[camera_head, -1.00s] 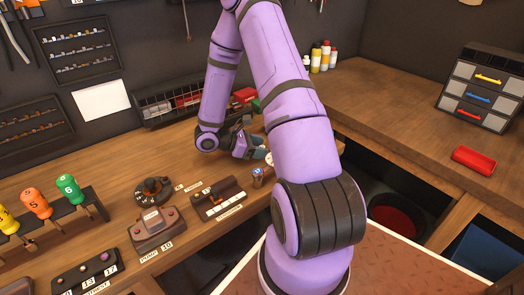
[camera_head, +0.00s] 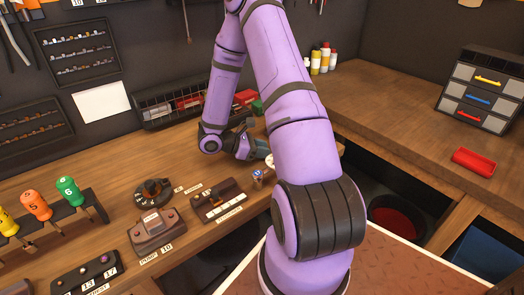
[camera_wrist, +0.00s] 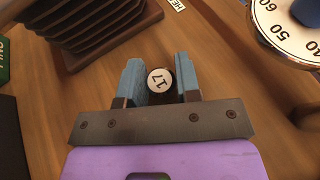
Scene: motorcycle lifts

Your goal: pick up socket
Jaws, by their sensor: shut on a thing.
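The socket (camera_wrist: 159,81) is a small dark cylinder with a round white top marked 17. In the wrist view it stands between the two blue-grey fingers of my gripper (camera_wrist: 160,82), which are shut on it. Only its top shows clearly; its lower part is hidden. In the head view my gripper (camera_head: 259,152) is low over the back of the wooden bench (camera_head: 110,177), and the socket in it cannot be made out.
A white-faced dial (camera_wrist: 296,28) with a blue knob is at the upper right in the wrist view. A dark ridged block (camera_wrist: 95,28) is at upper left. In the head view a small blue-topped piece (camera_head: 257,176) and a labelled block (camera_head: 218,201) stand in front.

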